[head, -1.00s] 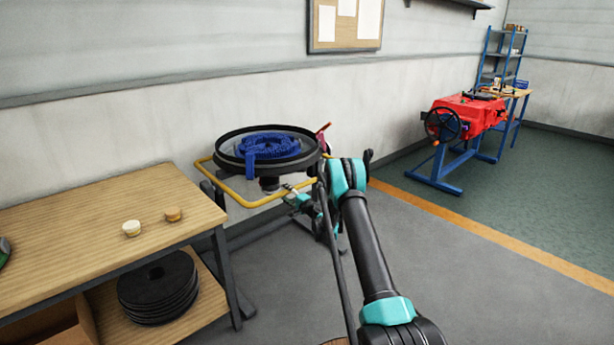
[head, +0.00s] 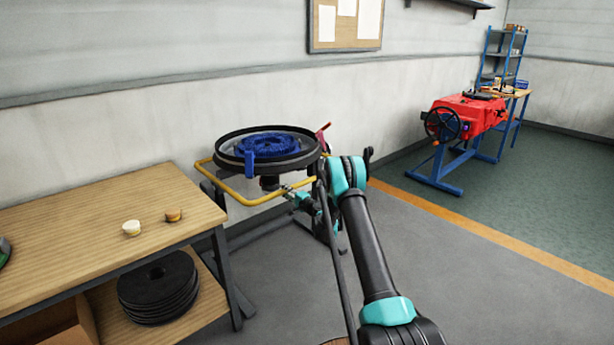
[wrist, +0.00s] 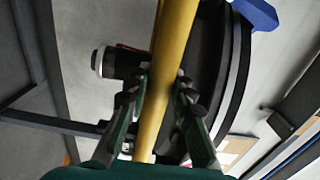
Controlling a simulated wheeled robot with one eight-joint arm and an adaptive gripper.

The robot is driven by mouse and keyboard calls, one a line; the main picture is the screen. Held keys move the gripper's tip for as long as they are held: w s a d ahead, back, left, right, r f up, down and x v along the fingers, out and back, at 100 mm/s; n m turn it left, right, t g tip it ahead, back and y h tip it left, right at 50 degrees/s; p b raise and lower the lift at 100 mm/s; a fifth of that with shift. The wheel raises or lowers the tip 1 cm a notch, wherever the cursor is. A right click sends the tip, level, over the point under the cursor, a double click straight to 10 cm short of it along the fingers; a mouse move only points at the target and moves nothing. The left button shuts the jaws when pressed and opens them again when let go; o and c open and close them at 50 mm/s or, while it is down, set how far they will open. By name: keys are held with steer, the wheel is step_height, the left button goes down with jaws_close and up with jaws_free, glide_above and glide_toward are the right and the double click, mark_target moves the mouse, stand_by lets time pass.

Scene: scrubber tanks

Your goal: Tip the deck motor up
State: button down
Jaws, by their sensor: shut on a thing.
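The round deck (head: 228,160) is a black ring with a blue brush (head: 270,145) facing up, held on a stand beside the wall. A yellow bar (head: 228,190) loops around its near side. The motor, a dark cylinder (head: 269,183), hangs under the deck; it seems to be the black and white cylinder (wrist: 118,64) in the wrist view. My gripper (head: 290,190) is at the bar's near right side, below the deck rim. In the wrist view my gripper (wrist: 160,90) has its fingers on both sides of the yellow bar (wrist: 168,65), shut on it.
A wooden bench (head: 90,220) stands at the left with two small cups and a stack of black discs (head: 158,285) on its lower shelf. A red machine (head: 467,115) on blue legs stands at the back right. The floor between is clear.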

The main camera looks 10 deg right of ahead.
mark_target(276, 162)
steer(key=shift+w+a+r, duration=0.1)
steer(key=shift+w+r, duration=0.1)
steer(key=shift+r, duration=0.85)
steer(key=shift+w+a+r, duration=0.15)
steer(key=shift+r, duration=0.85)
steer(key=shift+w+a+r, duration=0.1)
steer(key=shift+w+r, duration=0.1)
steer(key=shift+r, duration=0.85)
steer(key=shift+r, duration=0.1)
steer(key=shift+w+a+r, duration=0.3)
steer(key=shift+w+r, duration=0.1)
steer(key=shift+r, duration=0.65)
steer(key=shift+w+a+r, duration=0.3)
steer(key=shift+w+r, duration=0.15)
steer(key=shift+r, duration=0.65)
steer(key=shift+w+a+r, duration=0.3)
steer(key=shift+w+r, duration=0.1)
steer(key=shift+r, duration=0.65)
steer(key=shift+w+a+r, duration=0.45)
steer(key=shift+w+r, duration=0.15)
steer(key=shift+r, duration=0.35)
steer(key=shift+w+a+r, duration=0.4)
steer(key=shift+w+r, duration=0.2)
steer(key=shift+r, duration=0.4)
steer(key=shift+w+a+r, duration=0.45)
steer(key=shift+w+r, duration=0.15)
steer(key=shift+r, duration=0.35)
